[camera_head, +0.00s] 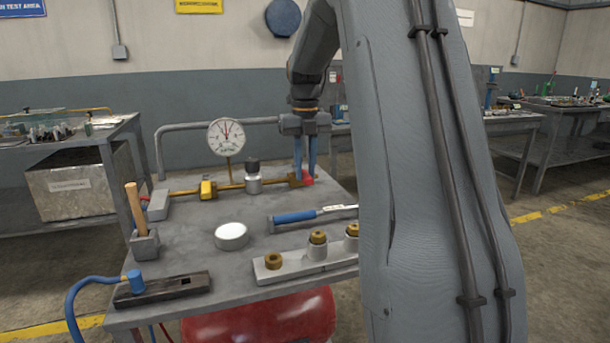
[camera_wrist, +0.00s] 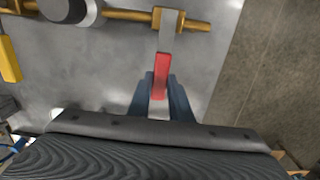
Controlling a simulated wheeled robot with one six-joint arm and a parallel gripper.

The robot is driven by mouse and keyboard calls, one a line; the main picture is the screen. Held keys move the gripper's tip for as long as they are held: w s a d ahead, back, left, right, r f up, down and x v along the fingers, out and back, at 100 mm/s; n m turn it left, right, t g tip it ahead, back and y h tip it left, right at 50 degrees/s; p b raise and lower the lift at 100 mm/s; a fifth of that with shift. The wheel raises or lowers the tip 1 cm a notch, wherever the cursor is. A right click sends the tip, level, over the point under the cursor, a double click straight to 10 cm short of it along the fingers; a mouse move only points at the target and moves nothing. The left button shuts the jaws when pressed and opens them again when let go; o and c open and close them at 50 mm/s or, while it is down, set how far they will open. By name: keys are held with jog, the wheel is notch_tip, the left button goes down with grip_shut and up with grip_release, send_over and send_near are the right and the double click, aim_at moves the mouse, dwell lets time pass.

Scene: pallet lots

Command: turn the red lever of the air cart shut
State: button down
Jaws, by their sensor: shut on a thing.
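The air cart (camera_head: 200,272) has a grey top with a brass pipe (camera_head: 228,187) along its back. The red lever (camera_head: 307,180) is at the pipe's right end. In the wrist view the red lever (camera_wrist: 161,75) hangs from a pale bracket at the brass pipe (camera_wrist: 140,15) and points toward my gripper, across the pipe's line. My gripper (camera_head: 305,178) reaches down from above with blue fingers. In the wrist view my gripper (camera_wrist: 160,95) is shut on the lever's near end, one finger on each side. The fingers hide part of the lever in the head view.
A pressure gauge (camera_head: 226,137) stands over the pipe, left of my gripper. A yellow valve part (camera_head: 207,188), a torque wrench (camera_head: 310,214), a white round lid (camera_head: 231,235) and a block with brass fittings (camera_head: 273,263) occupy the top. My arm hides the cart's right side.

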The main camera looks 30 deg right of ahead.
aim_at(306, 174)
jog(key=shift+a, duration=0.1)
dwell(0.4)
jog(key=c, duration=1.6)
grip_release()
notch_tip(306, 174, up, 8)
jog(key=shift+f+p, duration=0.1)
jog(key=shift+p, duration=0.3)
jog(key=shift+s, duration=0.1)
